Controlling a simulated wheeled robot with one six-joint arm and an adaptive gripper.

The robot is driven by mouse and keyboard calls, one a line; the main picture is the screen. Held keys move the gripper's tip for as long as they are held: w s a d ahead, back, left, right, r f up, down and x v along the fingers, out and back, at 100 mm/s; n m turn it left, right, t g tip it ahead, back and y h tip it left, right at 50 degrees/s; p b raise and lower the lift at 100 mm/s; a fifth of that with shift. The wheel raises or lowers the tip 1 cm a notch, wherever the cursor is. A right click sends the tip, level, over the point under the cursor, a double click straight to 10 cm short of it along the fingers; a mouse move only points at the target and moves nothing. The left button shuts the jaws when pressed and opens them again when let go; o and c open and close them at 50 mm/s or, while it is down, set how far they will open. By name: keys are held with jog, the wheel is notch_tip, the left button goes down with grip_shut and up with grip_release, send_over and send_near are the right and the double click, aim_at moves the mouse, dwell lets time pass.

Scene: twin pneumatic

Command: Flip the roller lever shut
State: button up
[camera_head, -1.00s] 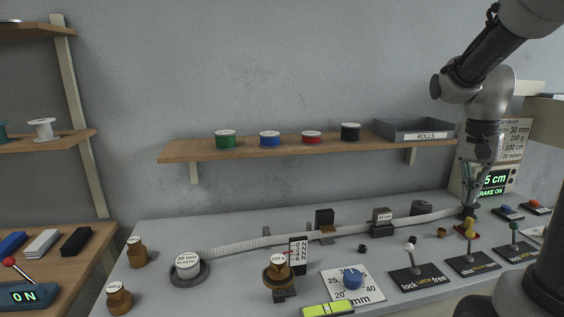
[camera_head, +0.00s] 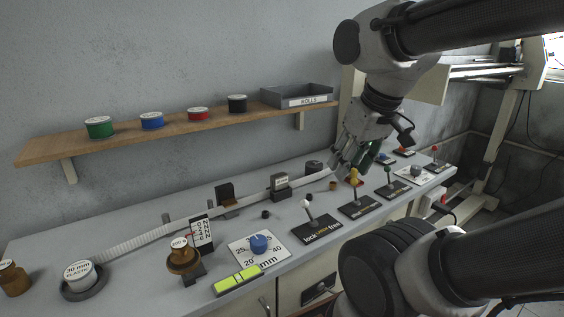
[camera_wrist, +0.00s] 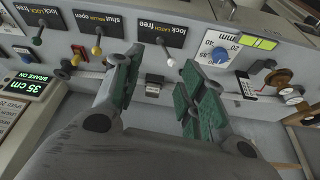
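The roller lever has a yellow knob (camera_head: 354,176) on a stem above a black plate (camera_head: 361,208). In the wrist view the yellow knob (camera_wrist: 97,51) shows beside the upside-down plate marked shut, ROLLER, open (camera_wrist: 98,27). I cannot tell surely which way the lever leans. My gripper (camera_head: 350,166) hangs just above and behind the yellow knob in the head view. In the wrist view my gripper (camera_wrist: 161,66) has its green-padded fingers apart with nothing between them. The yellow knob lies left of both fingers there, with no clear contact.
A white-knobbed latch lever (camera_head: 307,205) stands left of the roller lever, a green-knobbed lever (camera_head: 389,172) right. A blue dial (camera_head: 259,242) sits nearer the front left. A display (camera_wrist: 27,85) reads 35 cm, BRAKE ON. A pale band runs behind the levers.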

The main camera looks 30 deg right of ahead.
jog(key=m+g, duration=0.4)
jog(key=m, duration=0.8)
send_over(354, 181)
jog(key=f, duration=0.7)
jog(key=shift+w+d+f, duration=0.25)
jog(key=shift+d+f, duration=0.15)
jog(key=shift+r+m, duration=0.2)
jog(key=shift+m, duration=0.1)
jog(key=shift+f+m, duration=0.2)
jog(key=shift+m, duration=0.1)
jog(key=shift+f, duration=0.3)
notch_tip(354, 181, down, 7)
jog(key=shift+r, duration=0.1)
